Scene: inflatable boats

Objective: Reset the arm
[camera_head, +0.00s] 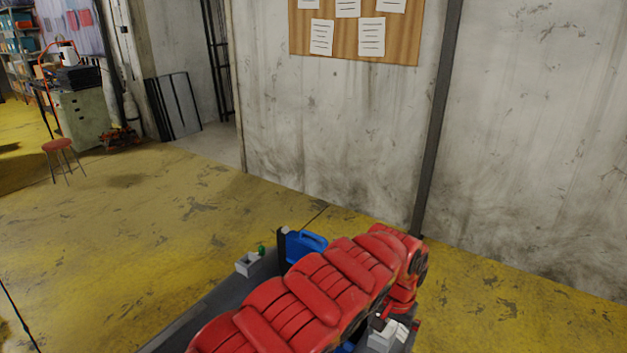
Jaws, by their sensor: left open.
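I cannot make out either gripper in the head view. No fingertips or arm links are clearly visible. A red, ribbed, bulky thing (318,288), which looks like a rolled or folded inflatable boat, fills the bottom middle. It slants from the bottom edge up to the right, with a red end piece (402,290) at its right end. It lies over a dark grey flat surface (205,312), and its lower part is cut off by the frame.
A blue case (304,245) and a small grey block (248,263) sit behind the red thing. A concrete wall (340,130) with a notice board (345,45) stands behind. A red stool (57,145) and green cabinet (82,120) stand far left. The yellow floor (150,225) at left is open.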

